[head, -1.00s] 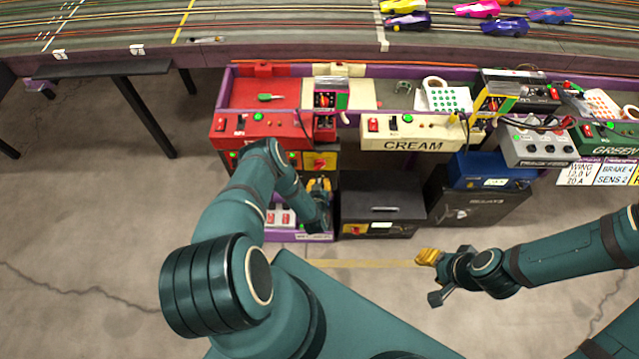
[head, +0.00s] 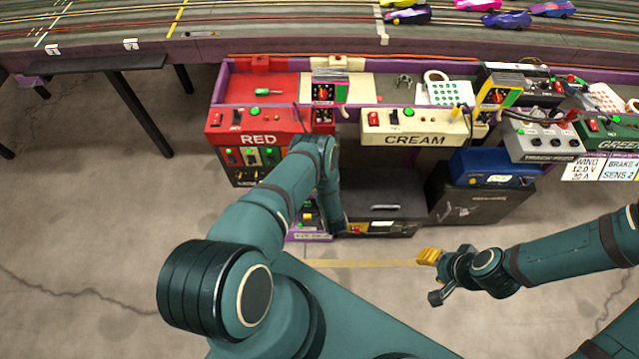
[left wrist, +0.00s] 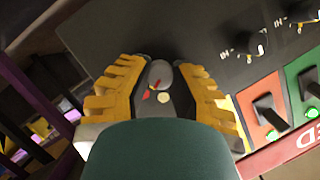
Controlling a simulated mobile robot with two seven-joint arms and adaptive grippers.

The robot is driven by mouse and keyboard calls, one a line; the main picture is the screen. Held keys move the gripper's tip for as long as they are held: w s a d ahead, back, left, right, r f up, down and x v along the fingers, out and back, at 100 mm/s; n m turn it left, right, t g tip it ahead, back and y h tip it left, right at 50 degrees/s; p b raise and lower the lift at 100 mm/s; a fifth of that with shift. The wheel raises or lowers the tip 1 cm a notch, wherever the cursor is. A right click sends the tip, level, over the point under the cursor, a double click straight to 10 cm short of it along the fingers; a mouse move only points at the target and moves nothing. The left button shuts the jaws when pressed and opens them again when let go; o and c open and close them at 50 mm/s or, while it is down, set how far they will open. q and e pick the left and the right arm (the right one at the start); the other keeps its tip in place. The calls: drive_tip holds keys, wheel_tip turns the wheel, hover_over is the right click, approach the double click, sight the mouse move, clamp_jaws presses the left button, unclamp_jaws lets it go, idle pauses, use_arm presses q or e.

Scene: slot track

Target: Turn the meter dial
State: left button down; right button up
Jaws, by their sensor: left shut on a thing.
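My left gripper (left wrist: 160,82) has its yellow fingers closed around a small grey knob (left wrist: 160,74) with a red mark, on a dark panel (left wrist: 150,28). In the head view my left arm hides this gripper and whatever it holds. I cannot tell from there which unit the knob belongs to. A yellow and black meter (head: 494,95) with a red mark stands on the bench at right. My right gripper (head: 431,278) is open and empty over the floor, its fingers apart.
Other knobs (left wrist: 258,44) and toggle switches (left wrist: 268,112) sit close right of the left gripper. The red control box (head: 258,120) and the cream one (head: 415,122) line the bench. A dark box (head: 384,192) stands below. The floor at left is clear.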

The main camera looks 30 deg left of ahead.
use_arm(q)
drive_tip(key=shift+a+m+y+b, duration=0.1)
drive_tip(key=shift+m+y+b, duration=0.2)
idle(0.4)
drive_tip(key=c, duration=0.8)
unclamp_jaws()
drive_tip(key=v, duration=1.2)
drive_tip(key=shift+r, duration=0.1)
